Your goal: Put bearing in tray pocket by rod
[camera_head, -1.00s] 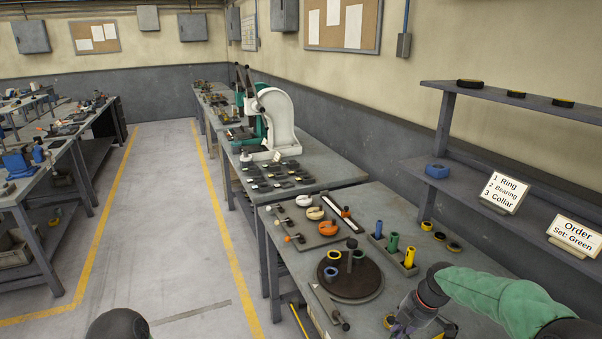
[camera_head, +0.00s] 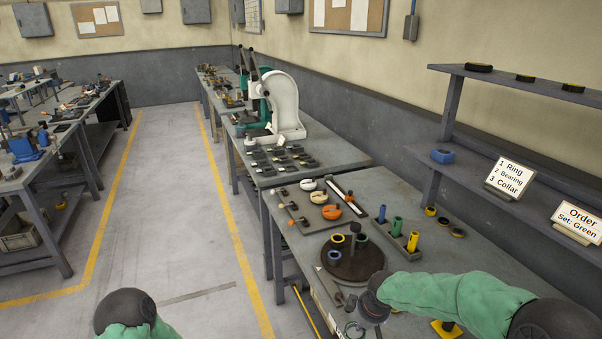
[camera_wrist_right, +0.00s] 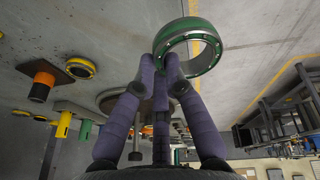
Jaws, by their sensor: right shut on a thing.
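My right gripper (camera_wrist_right: 175,70) is shut on a green bearing (camera_wrist_right: 188,47), a ring with a pale inner face, held at the fingertips. In the head view my right gripper (camera_head: 364,318) is low by the bench's front edge, with the bearing (camera_head: 354,329) partly visible below it. A round dark tray (camera_head: 372,265) lies just beyond it, with an upright dark rod (camera_head: 354,240). A blue ring (camera_head: 334,257), a yellow ring (camera_head: 337,241) and a green ring (camera_head: 361,240) sit on the tray near the rod. My left gripper is out of view.
A rack (camera_head: 407,247) with blue, green and yellow pegs stands right of the tray. A board (camera_head: 318,213) with white and orange parts lies behind. Yellow-black rings (camera_head: 443,222) lie at the right. A yellow-based part (camera_head: 446,329) sits beside my right forearm. The aisle is free at left.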

